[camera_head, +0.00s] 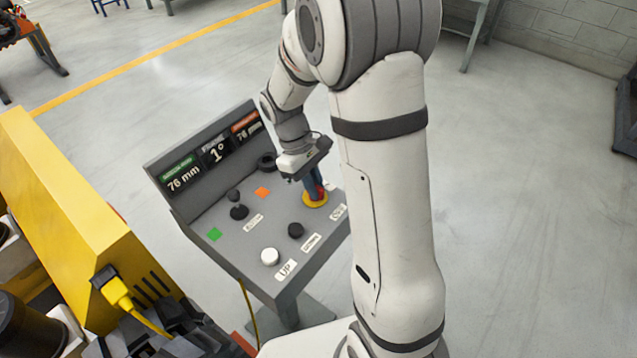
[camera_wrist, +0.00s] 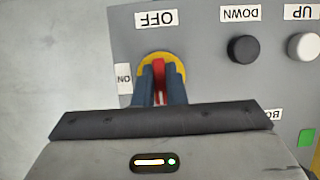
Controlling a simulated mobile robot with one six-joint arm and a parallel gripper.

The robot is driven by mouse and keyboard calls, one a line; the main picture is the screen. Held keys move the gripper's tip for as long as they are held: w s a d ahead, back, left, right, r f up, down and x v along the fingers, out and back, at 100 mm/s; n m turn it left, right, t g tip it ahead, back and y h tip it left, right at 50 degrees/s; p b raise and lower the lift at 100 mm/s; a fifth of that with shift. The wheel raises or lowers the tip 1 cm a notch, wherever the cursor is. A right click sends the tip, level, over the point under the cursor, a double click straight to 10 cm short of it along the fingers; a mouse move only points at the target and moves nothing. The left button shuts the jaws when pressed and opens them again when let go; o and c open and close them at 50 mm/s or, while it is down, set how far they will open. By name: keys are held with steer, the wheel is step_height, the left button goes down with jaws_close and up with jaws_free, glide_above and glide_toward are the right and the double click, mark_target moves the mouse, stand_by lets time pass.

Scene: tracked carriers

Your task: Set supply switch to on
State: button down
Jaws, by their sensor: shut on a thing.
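The supply switch is a red handle on a round yellow base (camera_head: 315,200) on the grey control panel. In the wrist view the red handle (camera_wrist: 159,68) lies between the blue fingers of my gripper (camera_wrist: 160,86), which is shut on it. The handle's visible end points towards the OFF label (camera_wrist: 156,18), at the top of the wrist view. The ON label (camera_wrist: 124,78) is to the left of the switch there. My fingers hide part of the handle and base. My gripper (camera_head: 314,184) also shows over the switch in the head view.
The panel also bears a white UP button (camera_head: 269,257), a black DOWN button (camera_head: 295,230) and a black joystick (camera_head: 238,211). Displays (camera_head: 215,152) stand along its back. A yellow machine (camera_head: 85,210) is at the left. Open floor (camera_head: 530,200) lies to the right.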

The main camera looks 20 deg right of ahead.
steer(key=shift+d, duration=0.15)
steer(key=shift+m, duration=0.3)
steer(key=m+y, duration=0.1)
steer(key=m, duration=0.1)
steer(key=shift+w+r+m, duration=0.1)
steer(key=shift+r+m, duration=0.05)
steer(key=shift+m, duration=0.25)
steer(key=m+y, duration=0.1)
steer(key=m, duration=0.1)
steer(key=m+y+p, duration=0.1)
steer(key=m, duration=0.2)
steer(key=shift+g, duration=0.3)
steer(key=m+y, duration=0.2)
steer(key=m, duration=0.2)
steer(key=shift+m, duration=0.4)
steer(key=m+t+y, duration=0.1)
steer(key=m, duration=0.3)
steer(key=shift+t, duration=0.4)
steer(key=shift+m, duration=0.4)
